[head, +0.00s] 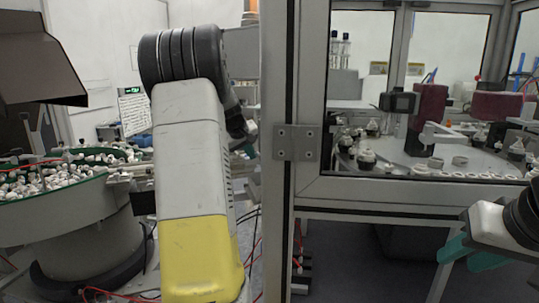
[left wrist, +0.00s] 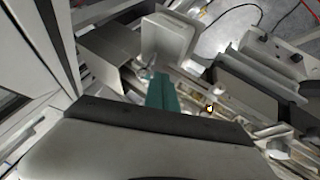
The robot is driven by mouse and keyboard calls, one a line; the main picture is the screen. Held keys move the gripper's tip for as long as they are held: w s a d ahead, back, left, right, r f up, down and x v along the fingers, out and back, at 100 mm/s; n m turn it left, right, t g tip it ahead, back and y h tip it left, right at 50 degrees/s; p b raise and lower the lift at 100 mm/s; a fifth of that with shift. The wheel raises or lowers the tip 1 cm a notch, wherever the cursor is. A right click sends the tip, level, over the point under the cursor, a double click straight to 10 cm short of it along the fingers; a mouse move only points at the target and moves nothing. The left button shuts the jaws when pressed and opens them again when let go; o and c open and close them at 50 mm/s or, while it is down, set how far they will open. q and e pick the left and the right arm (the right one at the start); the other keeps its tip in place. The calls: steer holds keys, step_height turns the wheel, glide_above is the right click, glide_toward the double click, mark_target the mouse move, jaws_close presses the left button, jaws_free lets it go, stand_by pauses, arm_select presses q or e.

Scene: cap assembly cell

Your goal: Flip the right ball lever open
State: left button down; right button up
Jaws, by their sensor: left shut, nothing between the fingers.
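My left gripper (head: 250,150) shows only partly in the head view, behind my large grey and yellow arm and left of the cell's door post. In the left wrist view the teal fingers of my left gripper (left wrist: 162,92) are together, with nothing between them. They point at a metal rail assembly (left wrist: 185,88) with small fittings. I cannot pick out the right ball lever for certain in either view. My right gripper (head: 468,256) is at the lower right of the head view, with its teal fingers spread and empty, in front of the glazed cell.
A round feeder bowl (head: 70,200) full of white caps stands at the left. The metal door post (head: 277,200) rises just right of my left arm. Behind the glass, a worktable (head: 390,170) holds several white parts. Red and black cables lie at upper right in the wrist view.

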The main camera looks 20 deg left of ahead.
arm_select(q)
steer(key=shift+w+d+r, duration=0.1)
steer(key=shift+d, duration=0.05)
steer(key=shift+w+d+r, duration=0.2)
steer(key=shift+w+d, duration=0.4)
steer(key=shift+d, duration=0.1)
steer(key=shift+w+d+r, duration=0.25)
steer(key=shift+w+d, duration=0.4)
steer(key=shift+w+d+r, duration=0.2)
steer(key=shift+w+d, duration=0.4)
steer(key=shift+d, duration=0.1)
steer(key=shift+w+d, duration=0.1)
steer(key=v, duration=0.7)
steer(key=shift+s+r, duration=0.25)
